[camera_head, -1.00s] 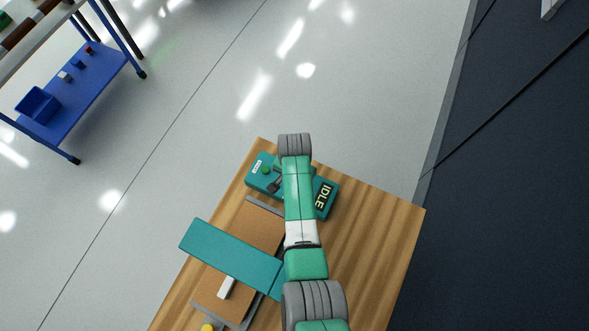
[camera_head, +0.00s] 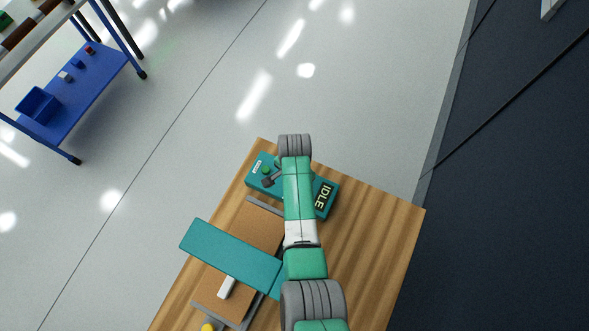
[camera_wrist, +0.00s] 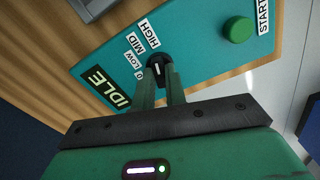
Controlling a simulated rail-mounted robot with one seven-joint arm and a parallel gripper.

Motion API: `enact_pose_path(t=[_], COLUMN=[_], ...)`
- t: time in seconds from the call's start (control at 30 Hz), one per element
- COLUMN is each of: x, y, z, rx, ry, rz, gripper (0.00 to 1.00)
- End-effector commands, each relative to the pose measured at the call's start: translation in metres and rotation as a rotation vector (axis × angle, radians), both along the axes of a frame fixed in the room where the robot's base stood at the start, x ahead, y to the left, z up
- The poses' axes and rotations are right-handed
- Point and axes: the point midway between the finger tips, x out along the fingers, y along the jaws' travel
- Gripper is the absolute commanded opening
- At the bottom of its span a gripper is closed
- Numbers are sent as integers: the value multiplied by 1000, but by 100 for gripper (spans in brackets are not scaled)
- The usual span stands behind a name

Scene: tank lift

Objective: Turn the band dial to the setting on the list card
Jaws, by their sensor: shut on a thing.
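The band dial (camera_wrist: 157,67) is a small dark knob with a white mark, on a teal control panel (camera_wrist: 195,40). Labels 0, LOW, MID and HIGH run in an arc beside it. My gripper (camera_wrist: 160,73) is shut on the dial, one finger on each side. The fingers partly cover the dial, and I cannot tell for sure which label its mark points at. In the head view the panel (camera_head: 258,179) sits at the table's far end, partly behind my arm. I cannot make out a list card in either view.
A green button (camera_wrist: 237,29) by a START label and an IDLE display (camera_wrist: 109,89) are on the panel. A teal beam (camera_head: 230,255) spans a brown bed on the wooden table (camera_head: 375,235). A blue shelf cart (camera_head: 85,85) stands at upper left.

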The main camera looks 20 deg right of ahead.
Motion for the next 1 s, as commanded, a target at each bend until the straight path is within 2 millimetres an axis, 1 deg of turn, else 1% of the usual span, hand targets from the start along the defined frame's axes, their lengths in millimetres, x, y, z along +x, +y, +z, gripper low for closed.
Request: enact_pose_path(t=[0.07, 0.1, 0.17, 0.2, 0.47, 0.57, 0.7, 0.8, 0.9, 1.0], x=[1, 1, 1, 1, 0, 1, 1, 1, 1, 0], y=[-1, -1, 0, 0, 0, -1, -1, 0, 0, 0], z=[2, 2, 1, 1, 3, 18, 47, 64, 75, 79], rx=[-1, -1, -1, -1, -1, -2, -1, -1, 0, 0], ry=[-1, -1, -1, -1, -1, -3, -5, -3, -2, -1], rz=[-2, -2, -1, -1, 0, 0, 0, 0, 0, 0], gripper=[0, 21, 32, 35, 35, 35, 35, 35, 35, 35])
